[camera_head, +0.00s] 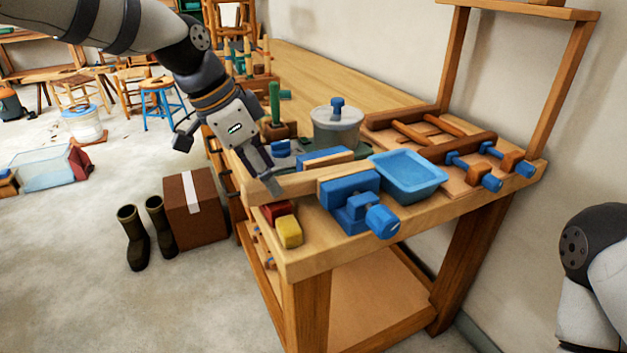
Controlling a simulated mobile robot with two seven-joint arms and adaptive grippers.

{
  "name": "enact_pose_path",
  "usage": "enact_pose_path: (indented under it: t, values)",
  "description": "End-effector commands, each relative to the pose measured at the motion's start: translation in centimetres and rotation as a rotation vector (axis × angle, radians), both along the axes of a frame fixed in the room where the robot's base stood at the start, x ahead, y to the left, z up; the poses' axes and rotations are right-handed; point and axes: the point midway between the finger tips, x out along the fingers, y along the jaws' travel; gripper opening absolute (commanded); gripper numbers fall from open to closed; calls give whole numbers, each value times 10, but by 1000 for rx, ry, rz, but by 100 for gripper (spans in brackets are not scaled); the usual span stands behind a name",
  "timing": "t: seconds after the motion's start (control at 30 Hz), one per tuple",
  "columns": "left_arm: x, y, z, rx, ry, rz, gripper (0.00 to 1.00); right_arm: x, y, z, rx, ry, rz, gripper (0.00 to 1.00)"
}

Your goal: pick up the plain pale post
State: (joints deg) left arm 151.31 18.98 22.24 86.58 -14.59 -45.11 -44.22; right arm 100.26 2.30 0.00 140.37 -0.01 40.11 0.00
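A plain pale wooden post (303,187) lies level at the near end of the workbench, between a blue vise body (348,192) and a blue block (325,157) behind it. My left gripper (269,178) reaches down from the upper left to the post's left end. One dark fingertip overlaps the post there; the other finger is mostly hidden, so I cannot tell whether they close on it. My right gripper is out of view; only part of that arm shows at the right edge.
A blue tray (408,176), a lidded grey tub (336,128) and a wooden frame with blue-handled clamps (474,170) crowd the workbench (315,252). Red and yellow blocks (289,231) sit at its left corner. A cardboard box (196,210) and boots (134,238) stand on the floor.

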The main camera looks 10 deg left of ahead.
Motion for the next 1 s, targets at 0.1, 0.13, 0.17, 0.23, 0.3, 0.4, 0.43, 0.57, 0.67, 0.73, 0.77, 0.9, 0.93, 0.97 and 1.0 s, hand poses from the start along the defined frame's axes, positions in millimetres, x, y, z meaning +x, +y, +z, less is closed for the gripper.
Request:
enact_pose_path:
  t: [0.1,0.13,0.17,0.23,0.3,0.4,0.43,0.57,0.67,0.73,0.77,0.9,0.93,0.97,1.0]
  values:
    - [5,-5,-22,1,4,0,53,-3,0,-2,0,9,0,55]
    - [5,-6,-24,0,3,0,53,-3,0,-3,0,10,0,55]
    - [6,-7,-26,0,2,1,53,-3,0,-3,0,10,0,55]
    - [6,-7,-26,0,0,0,53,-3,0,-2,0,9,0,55]
    - [6,-8,-26,0,-1,0,53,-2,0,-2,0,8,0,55]
    - [6,-7,-25,0,-1,0,49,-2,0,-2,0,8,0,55]
    - [6,-7,-25,0,-1,0,42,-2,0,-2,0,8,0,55]
    - [6,-7,-25,0,-1,0,13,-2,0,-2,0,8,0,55]
    - [6,-7,-25,0,-1,0,0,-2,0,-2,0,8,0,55]
    - [6,-7,-25,-1,-2,0,0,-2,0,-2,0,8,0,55]
    - [6,-7,-25,-1,-2,0,0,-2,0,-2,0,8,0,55]
    - [7,-7,-24,-1,-3,1,0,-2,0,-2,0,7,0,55]
    - [7,-7,-23,-1,-3,1,0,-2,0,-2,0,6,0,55]
    - [7,-7,-21,-1,-4,0,0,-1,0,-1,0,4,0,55]
    - [7,-7,-16,-1,-6,1,0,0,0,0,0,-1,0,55]
